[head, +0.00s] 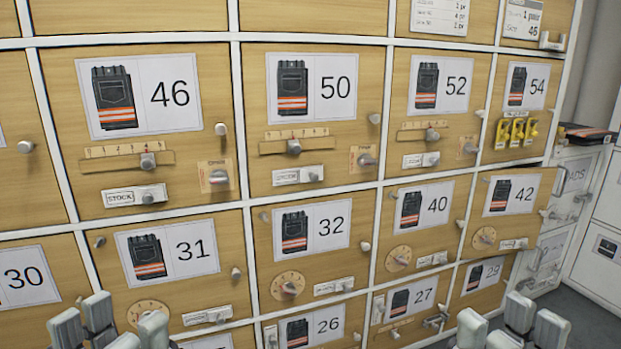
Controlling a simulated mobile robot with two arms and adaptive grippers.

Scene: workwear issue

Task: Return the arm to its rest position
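My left gripper (110,328) is at the bottom left of the head view, with only its pale grey fingertips showing. Its fingers stand apart with nothing visible between them. My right gripper (508,328) is at the bottom right, also with fingers apart and no object seen between them. Both are in front of the lower part of the cabinet wall. The arms behind the fingers are out of the picture.
A wall of wooden locker doors (210,85) in a white frame fills the view, with numbered trouser labels, knobs, sliders and dials. Folded dark trousers (587,134) lie on a white unit (571,177) at right. Grey floor (575,318) shows at lower right.

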